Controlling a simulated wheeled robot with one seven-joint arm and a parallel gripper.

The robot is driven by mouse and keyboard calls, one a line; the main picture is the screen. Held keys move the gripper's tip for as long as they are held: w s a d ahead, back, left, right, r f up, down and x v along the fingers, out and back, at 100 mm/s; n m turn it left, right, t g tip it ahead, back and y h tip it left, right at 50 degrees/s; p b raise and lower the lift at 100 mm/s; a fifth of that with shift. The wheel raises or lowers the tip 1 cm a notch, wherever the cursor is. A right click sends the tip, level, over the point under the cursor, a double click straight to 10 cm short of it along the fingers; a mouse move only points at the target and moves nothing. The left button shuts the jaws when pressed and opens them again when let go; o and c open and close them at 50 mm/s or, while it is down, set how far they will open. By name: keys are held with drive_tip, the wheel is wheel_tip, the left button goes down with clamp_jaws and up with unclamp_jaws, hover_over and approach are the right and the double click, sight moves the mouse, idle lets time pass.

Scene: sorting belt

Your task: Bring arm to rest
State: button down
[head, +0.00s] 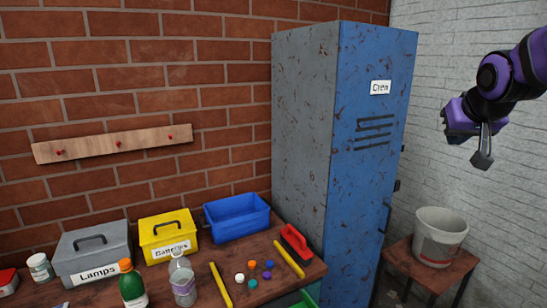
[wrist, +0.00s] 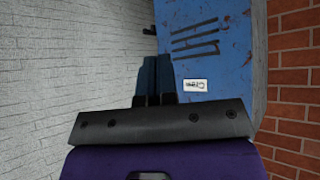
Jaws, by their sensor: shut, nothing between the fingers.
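My gripper (head: 483,158) hangs in the air at the upper right of the head view, in front of the white brick wall. It is to the right of the blue locker and above a white bucket. Its fingers are shut with nothing between them. In the wrist view the closed fingers (wrist: 155,80) point toward the locker and wall, touching neither as far as I can see. Part of my purple and black arm enters from the right edge of the head view.
The blue locker (head: 370,160) is labelled "Crew". A bucket (head: 440,238) stands on a small wooden stool (head: 400,262). A wooden table holds a grey Lamps box (head: 95,255), yellow Batteries box (head: 168,238), blue bin (head: 236,218), bottles and several caps. Air around my gripper is clear.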

drive_tip(key=s+a+f+g, duration=0.1)
drive_tip(key=s+a, duration=0.1)
drive_tip(key=s, duration=0.6)
drive_tip(key=s+a+f+n+g+y, duration=0.1)
drive_tip(key=s+a+f, duration=0.1)
drive_tip(key=s, duration=0.6)
drive_tip(key=s+a+f+g, duration=0.1)
drive_tip(key=s+a, duration=0.2)
drive_tip(key=s, duration=0.5)
drive_tip(key=shift+a+f+n+g+y, duration=0.3)
drive_tip(key=shift+a+n+y, duration=0.1)
